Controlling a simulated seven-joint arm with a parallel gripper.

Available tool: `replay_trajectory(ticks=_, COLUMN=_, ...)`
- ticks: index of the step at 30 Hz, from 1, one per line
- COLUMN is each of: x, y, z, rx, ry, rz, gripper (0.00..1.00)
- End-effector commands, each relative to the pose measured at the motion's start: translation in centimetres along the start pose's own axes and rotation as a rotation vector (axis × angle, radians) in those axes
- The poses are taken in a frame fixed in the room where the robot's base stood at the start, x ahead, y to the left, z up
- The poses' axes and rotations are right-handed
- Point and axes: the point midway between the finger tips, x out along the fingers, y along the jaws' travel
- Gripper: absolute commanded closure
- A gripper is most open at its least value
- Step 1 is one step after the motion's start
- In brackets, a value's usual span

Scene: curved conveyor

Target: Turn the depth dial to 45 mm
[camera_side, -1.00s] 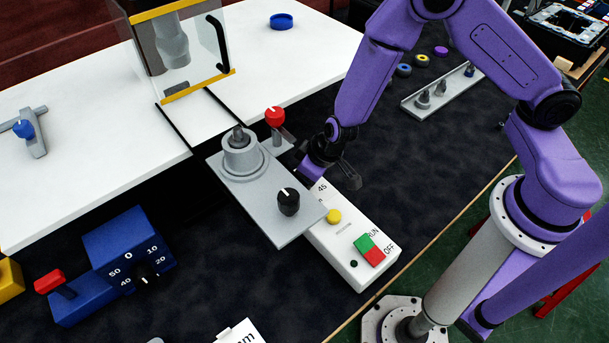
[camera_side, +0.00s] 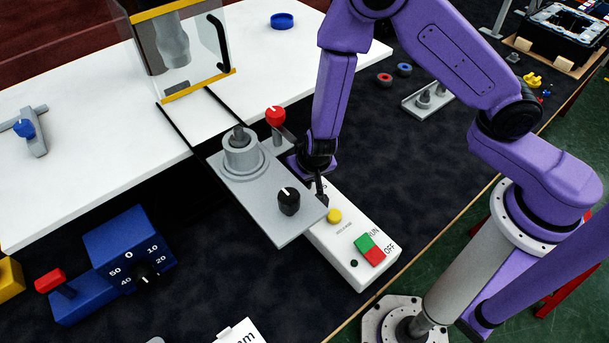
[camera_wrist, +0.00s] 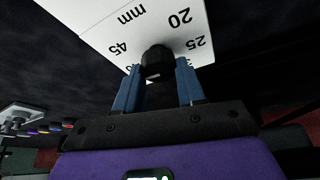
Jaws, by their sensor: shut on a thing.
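The depth dial is a black knob (camera_wrist: 157,62) on a white panel (camera_wrist: 110,22) in the wrist view, with 20, 25, 45 and "mm" readable around it. My gripper (camera_wrist: 159,70) has its two blue fingers on either side of the knob and is shut on it. The knob's pointer mark does not show, so its setting cannot be told.
A grey plate (camera_side: 240,190) with another black knob (camera_side: 288,201) and a red-knobbed lever (camera_side: 275,117) lies close left of my gripper. A yellow button (camera_side: 334,215) and a green-red switch (camera_side: 369,249) sit nearby. A blue box (camera_side: 122,250) has its own numbered dial.

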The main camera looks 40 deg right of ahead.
Motion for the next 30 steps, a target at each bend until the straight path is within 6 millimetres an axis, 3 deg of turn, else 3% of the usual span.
replay_trajectory(ticks=19, x=0.01, y=0.0, z=0.08, rx=0.04, ry=-0.003, rz=0.017, gripper=0.91)
replay_trajectory(ticks=20, x=0.01, y=0.0, z=0.08, rx=0.04, ry=-0.003, rz=0.017, gripper=0.58)
replay_trajectory(ticks=22, x=0.01, y=0.0, z=0.08, rx=0.04, ry=-0.002, rz=0.017, gripper=0.35)
replay_trajectory(ticks=30, x=0.01, y=-0.01, z=0.03, rx=0.04, ry=-0.001, rz=0.017, gripper=0.35)
